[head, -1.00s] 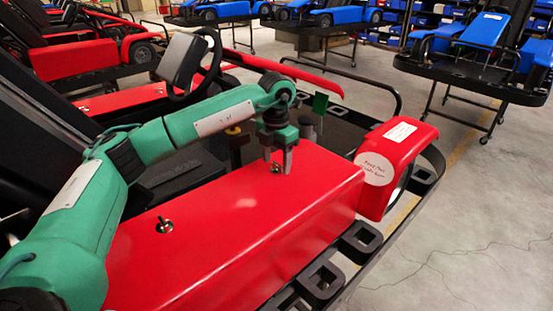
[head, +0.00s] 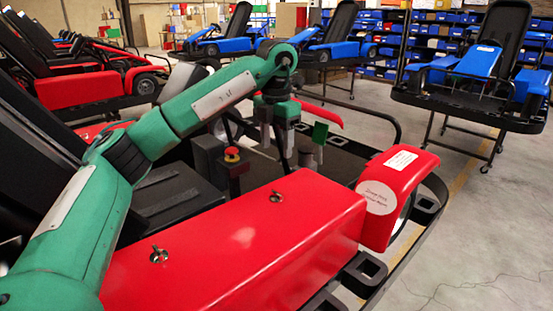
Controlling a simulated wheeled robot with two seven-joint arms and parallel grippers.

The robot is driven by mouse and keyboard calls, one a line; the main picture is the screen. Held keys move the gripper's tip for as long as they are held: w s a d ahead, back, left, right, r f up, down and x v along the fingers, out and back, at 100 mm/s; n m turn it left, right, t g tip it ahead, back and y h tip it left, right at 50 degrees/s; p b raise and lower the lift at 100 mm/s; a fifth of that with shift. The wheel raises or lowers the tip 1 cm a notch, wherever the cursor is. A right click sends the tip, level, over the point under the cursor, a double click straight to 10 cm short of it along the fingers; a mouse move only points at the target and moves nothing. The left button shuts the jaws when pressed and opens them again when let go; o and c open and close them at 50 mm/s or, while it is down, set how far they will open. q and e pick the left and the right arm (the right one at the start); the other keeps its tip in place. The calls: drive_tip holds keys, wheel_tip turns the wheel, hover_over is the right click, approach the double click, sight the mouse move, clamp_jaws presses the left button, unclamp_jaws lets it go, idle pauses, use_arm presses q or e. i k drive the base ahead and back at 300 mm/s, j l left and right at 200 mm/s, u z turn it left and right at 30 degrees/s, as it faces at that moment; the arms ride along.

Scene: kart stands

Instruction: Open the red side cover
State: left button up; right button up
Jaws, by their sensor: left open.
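The red side cover (head: 235,238) is a long box-shaped panel along the near side of the kart, and it lies in place. Two small metal latches sit on its top: a far one (head: 276,197) and a near one (head: 159,255). My left gripper (head: 274,142) is open and empty, pointing down above and beyond the far latch, apart from the cover. Its green arm crosses the left of the picture and hides part of the kart. My right gripper is not in view.
A red front fender (head: 397,180) with white labels adjoins the cover's far end. An emergency stop button (head: 232,155) and a green plate (head: 320,133) stand behind the cover. Blue karts on stands (head: 475,85) are farther back. Grey floor is clear at right.

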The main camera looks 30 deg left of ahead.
sight(250, 251)
drive_tip(key=k+l, duration=0.5)
drive_tip(key=k, duration=0.15)
drive_tip(key=k+l, duration=0.5)
drive_tip(key=k, duration=0.2)
